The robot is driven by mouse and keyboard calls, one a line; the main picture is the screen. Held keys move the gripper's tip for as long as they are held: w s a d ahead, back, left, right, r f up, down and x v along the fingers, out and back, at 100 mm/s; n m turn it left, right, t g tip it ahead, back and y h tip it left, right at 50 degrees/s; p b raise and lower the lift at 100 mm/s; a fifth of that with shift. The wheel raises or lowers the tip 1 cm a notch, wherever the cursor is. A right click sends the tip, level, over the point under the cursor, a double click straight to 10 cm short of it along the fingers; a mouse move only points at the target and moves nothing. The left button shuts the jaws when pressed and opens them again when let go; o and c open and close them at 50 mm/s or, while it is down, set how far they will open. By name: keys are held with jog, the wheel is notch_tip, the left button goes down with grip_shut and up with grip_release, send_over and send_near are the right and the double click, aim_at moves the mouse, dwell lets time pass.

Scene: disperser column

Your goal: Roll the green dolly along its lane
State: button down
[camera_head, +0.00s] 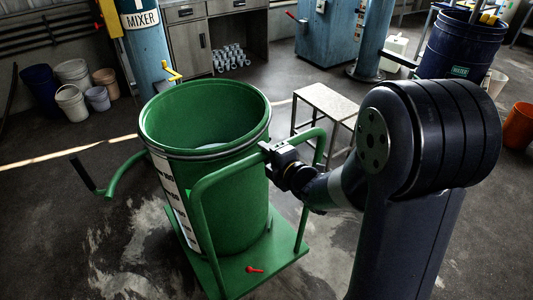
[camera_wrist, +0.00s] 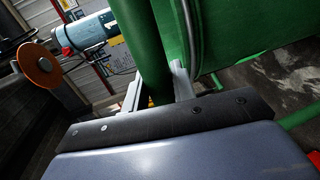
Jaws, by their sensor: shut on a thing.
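The green dolly (camera_head: 285,257) stands on the concrete floor in the middle of the head view, with a tall green push handle (camera_head: 197,212) on its near side. A large open green drum (camera_head: 235,200) with a white scale strip stands upright on it. My gripper (camera_head: 274,154) is at the handle's top bar and is shut on it. In the wrist view the green handle tube (camera_wrist: 158,85) runs between the grey fingers.
A red piece (camera_head: 255,269) lies on the dolly's deck. A metal stool (camera_head: 327,103) stands close behind right. Buckets (camera_head: 71,104) stand at the back left, and a blue mixer column (camera_head: 146,45) stands behind the drum. A pale line (camera_head: 68,155) crosses the floor at left.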

jog(key=shift+f+b, duration=0.1)
jog(key=shift+b, duration=0.25)
jog(key=shift+w+a+b, duration=0.25)
jog(key=shift+w+b, duration=0.1)
jog(key=shift+b, duration=0.3)
jog(key=shift+w+a, duration=0.2)
jog(key=shift+w, duration=0.1)
jog(key=c, duration=1.2)
grip_release()
jog(key=v, duration=1)
jog(key=shift+s+d, duration=0.2)
jog(key=shift+s, duration=0.15)
